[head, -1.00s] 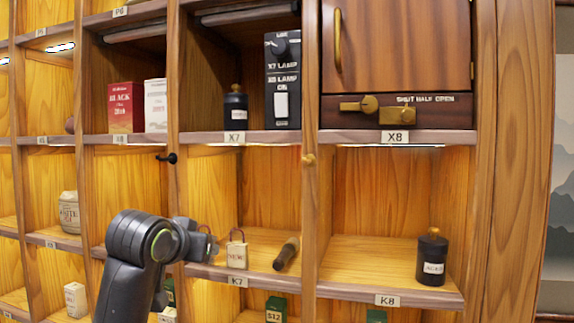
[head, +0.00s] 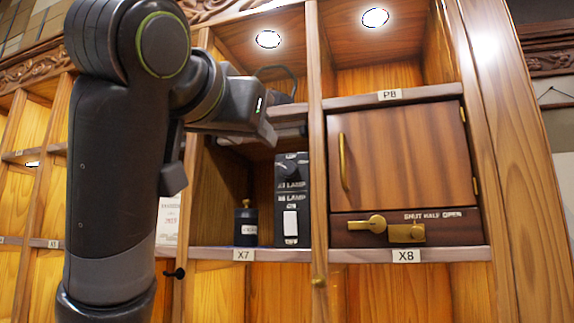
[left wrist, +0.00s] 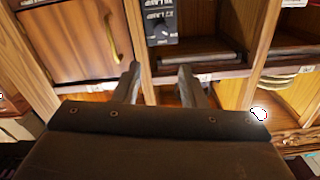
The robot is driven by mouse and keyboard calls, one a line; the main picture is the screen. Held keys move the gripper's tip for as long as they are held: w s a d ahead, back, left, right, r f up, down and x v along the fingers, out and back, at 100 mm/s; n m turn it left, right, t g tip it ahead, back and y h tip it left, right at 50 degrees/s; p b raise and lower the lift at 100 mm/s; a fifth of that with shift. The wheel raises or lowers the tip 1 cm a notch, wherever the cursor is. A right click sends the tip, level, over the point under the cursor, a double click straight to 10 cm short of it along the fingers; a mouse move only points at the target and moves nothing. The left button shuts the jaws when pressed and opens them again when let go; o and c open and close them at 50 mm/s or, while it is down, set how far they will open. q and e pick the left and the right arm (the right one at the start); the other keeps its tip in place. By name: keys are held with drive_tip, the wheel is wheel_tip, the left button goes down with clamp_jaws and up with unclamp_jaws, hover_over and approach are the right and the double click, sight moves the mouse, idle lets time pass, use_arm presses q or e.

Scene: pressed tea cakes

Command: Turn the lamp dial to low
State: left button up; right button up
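The lamp panel (head: 291,205) is a tall black box at the right side of compartment X7, with lamp lettering and a white rocker switch (head: 290,223). Its dark dial (head: 290,168) is near the top; its setting is too small to read. In the left wrist view the panel (left wrist: 158,12) shows upside down at the top, with the dial (left wrist: 161,34) dark against it. My left gripper (head: 262,122) is raised at the upper part of X7, above and apart from the panel. In the wrist view its two fingers (left wrist: 160,84) are spread with nothing between them. My right gripper is out of view.
A black jar (head: 246,224) stands left of the panel. To the right is a wooden cabinet door (head: 396,147) with a brass handle and a brass latch (head: 405,232) below. Upright dividers flank X7. Two round lights (head: 268,39) glow in the compartments above.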

use_arm(q)
drive_tip(key=p, duration=0.4)
approach(287, 168)
drive_tip(key=p+x, duration=0.5)
drive_tip(key=x, duration=0.3)
drive_tip(key=shift+r, duration=0.15)
drive_tip(key=shift+w+d, duration=0.25)
drive_tip(key=shift+w, duration=0.25)
drive_tip(key=shift+c, duration=0.5)
drive_tip(key=c, duration=0.6)
